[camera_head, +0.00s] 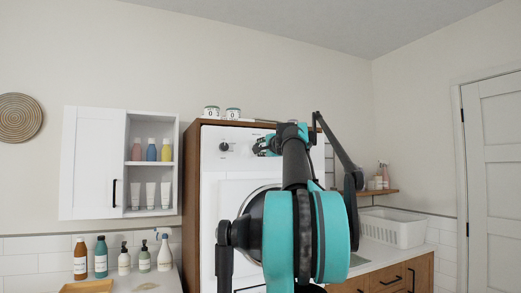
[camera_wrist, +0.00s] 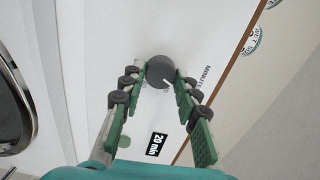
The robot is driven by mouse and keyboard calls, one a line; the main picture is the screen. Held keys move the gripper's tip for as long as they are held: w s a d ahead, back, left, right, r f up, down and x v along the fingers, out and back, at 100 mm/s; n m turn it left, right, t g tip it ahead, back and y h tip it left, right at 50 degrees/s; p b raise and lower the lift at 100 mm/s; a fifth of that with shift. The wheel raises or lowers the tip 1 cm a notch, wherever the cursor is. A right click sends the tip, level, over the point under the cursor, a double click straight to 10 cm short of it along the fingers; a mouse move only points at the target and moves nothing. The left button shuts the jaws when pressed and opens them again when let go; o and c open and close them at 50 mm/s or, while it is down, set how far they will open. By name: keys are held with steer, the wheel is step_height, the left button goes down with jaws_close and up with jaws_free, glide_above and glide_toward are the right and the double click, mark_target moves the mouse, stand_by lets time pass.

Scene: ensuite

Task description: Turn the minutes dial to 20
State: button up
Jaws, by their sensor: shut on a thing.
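The minutes dial (camera_wrist: 160,72) is a round dark grey knob on a white panel in the wrist view. A small pale mark on its face points toward the lower right of that picture. My gripper (camera_wrist: 158,82) is shut on the dial, with one green-and-grey finger on each side. A black label reading "20 min" (camera_wrist: 156,144) shows below the dial. Lettering beginning "MINUT" (camera_wrist: 207,76) runs to its right, partly hidden by a finger. In the head view my gripper (camera_head: 266,146) is at the upper panel of the white machine (camera_head: 209,190); my arm hides the dial there.
Another dark knob (camera_head: 224,147) is on the panel's left. A wooden surround (camera_head: 191,190) frames the machine, with small jars (camera_head: 233,113) on top. A white wall cabinet (camera_head: 92,165) hangs left. A white basket (camera_head: 397,229) stands on the right counter.

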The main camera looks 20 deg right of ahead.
steer(key=n, duration=0.5)
steer(key=shift+n, duration=0.4)
stand_by(0.3)
steer(key=o, duration=1.2)
steer(key=shift+c, duration=0.2)
steer(key=s, duration=1.2)
steer(key=shift+d, duration=0.2)
